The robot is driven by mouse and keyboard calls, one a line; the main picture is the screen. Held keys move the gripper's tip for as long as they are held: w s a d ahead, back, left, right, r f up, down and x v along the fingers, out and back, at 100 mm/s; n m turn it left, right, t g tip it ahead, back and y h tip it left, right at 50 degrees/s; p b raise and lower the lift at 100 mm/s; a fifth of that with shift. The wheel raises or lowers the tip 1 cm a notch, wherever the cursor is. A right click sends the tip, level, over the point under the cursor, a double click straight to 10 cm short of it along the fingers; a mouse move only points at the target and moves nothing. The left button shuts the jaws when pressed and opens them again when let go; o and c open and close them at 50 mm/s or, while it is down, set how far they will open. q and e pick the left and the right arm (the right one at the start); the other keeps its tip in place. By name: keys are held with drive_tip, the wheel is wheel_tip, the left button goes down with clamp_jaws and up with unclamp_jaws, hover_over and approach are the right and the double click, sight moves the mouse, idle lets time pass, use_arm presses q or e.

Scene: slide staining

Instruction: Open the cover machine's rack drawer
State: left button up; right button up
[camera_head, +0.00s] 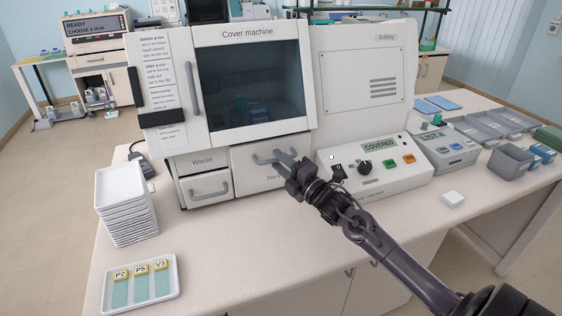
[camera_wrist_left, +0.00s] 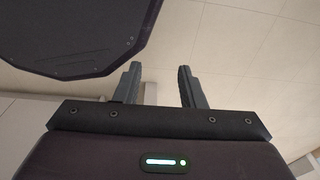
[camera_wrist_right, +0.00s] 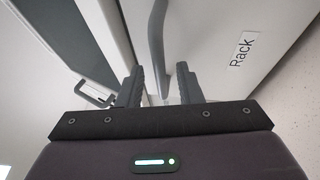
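The cover machine (camera_head: 222,30) is a white cabinet with a dark window at the back of the counter. Its rack drawer (camera_head: 246,178) is a white front below the window, and it looks shut. Its grey handle (camera_head: 262,160) runs across the upper part of the front; my right gripper hides part of it and of the label. My right gripper (camera_head: 284,160) is at the handle with its fingers apart. In the right wrist view the handle (camera_wrist_right: 156,40) passes between the open fingers; contact cannot be told. My left gripper (camera_wrist_left: 158,82) is open and empty, facing the floor.
The waste drawer (camera_head: 207,188) is left of the rack drawer. A control box (camera_head: 380,180) reading COVERED stands close on the right. White stacked trays (camera_head: 125,200) and a slide tray (camera_head: 165,292) are at the left front. Counter in front of the drawer is clear.

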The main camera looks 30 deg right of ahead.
drive_tip(key=shift+c, duration=0.2)
clamp_jaws()
use_arm(q)
drive_tip(key=shift+s+a+f, duration=0.1)
drive_tip(key=shift+s, duration=0.85)
drive_tip(key=shift+w, duration=0.1)
use_arm(e)
drive_tip(key=shift+f, duration=0.1)
